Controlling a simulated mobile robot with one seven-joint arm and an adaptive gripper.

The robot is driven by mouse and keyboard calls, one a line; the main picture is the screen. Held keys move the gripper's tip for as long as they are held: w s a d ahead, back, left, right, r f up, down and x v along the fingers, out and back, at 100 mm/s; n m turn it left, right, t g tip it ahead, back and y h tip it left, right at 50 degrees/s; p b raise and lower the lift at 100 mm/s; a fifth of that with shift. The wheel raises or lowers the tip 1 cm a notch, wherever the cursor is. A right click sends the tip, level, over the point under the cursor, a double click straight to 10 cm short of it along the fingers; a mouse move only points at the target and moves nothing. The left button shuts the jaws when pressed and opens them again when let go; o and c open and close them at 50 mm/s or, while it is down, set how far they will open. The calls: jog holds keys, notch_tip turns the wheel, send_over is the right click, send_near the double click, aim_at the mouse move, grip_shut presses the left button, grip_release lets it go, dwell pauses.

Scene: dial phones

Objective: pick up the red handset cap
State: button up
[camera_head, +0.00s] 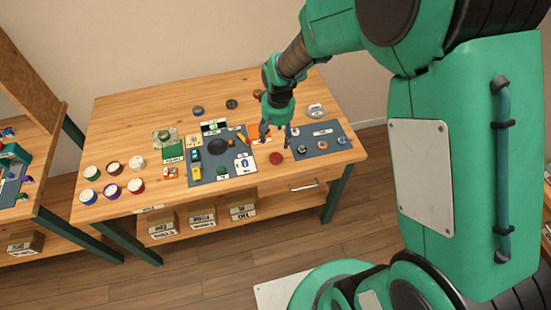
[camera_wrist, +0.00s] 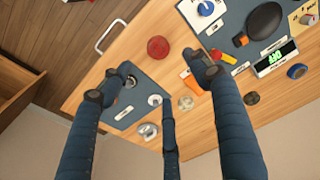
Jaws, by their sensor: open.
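A round, dark red cap (camera_head: 275,157) lies flat on the bare wood between the two dark mats, near the table's front edge. It also shows in the wrist view (camera_wrist: 158,47), above the space between the fingers and apart from them. My gripper (camera_head: 277,133) is over the table, behind the red cap in the head view. In the wrist view its fingers (camera_wrist: 152,86) are spread, with nothing between them but mat and tabletop. The cap is fully visible in the wrist view.
The right mat (camera_head: 322,130) holds several small round parts. The left mat (camera_head: 208,178) carries a black dome, a display and small boxes. Orange pieces (camera_wrist: 191,84) and a silver part (camera_wrist: 148,130) lie near the fingers. Several jars stand at the table's left. A drawer handle (camera_wrist: 108,36) juts from the front.

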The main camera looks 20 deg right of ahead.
jog(key=b, duration=0.2)
send_over(276, 157)
notch_tip(276, 157, down, 8)
jog(key=shift+s+a+f, duration=0.1)
jog(key=shift+f, duration=0.1)
jog(key=shift+f, duration=0.1)
jog(key=shift+f+b, duration=0.8)
jog(key=shift+f, duration=1.7)
jog(key=c, duration=1.1)
